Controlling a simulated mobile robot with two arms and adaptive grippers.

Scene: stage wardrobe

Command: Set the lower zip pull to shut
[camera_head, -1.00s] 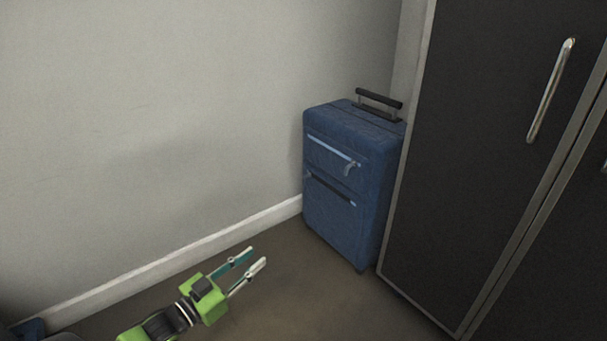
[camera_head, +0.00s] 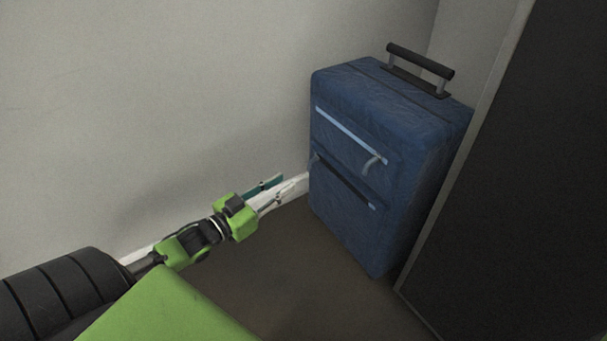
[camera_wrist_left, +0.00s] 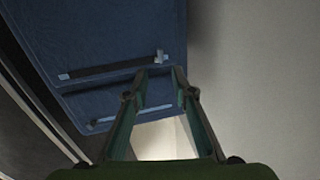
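A blue suitcase (camera_head: 345,195) stands upright on the floor. Its lower zip (camera_head: 345,182) is a dark slanted line with a light-blue piece at its right end. The lower zip pull (camera_head: 315,158) is small and sits at the left end. In the left wrist view, which is turned over, this pull (camera_wrist_left: 160,57) is a grey tab at the right end of the dark line. My left gripper (camera_head: 289,184) is open and empty, left of the suitcase and pointing towards it. In the wrist view its fingertips (camera_wrist_left: 159,72) appear just below the pull, apparently apart from it. My right gripper is not in view.
The upper zip (camera_head: 350,134) is light blue with its pull (camera_head: 372,163) hanging at the right end. A black carry handle (camera_head: 420,62) tops the suitcase. A dark wardrobe (camera_head: 500,200) stands close on the right, a pale wall (camera_head: 150,100) behind. Floor in front is clear.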

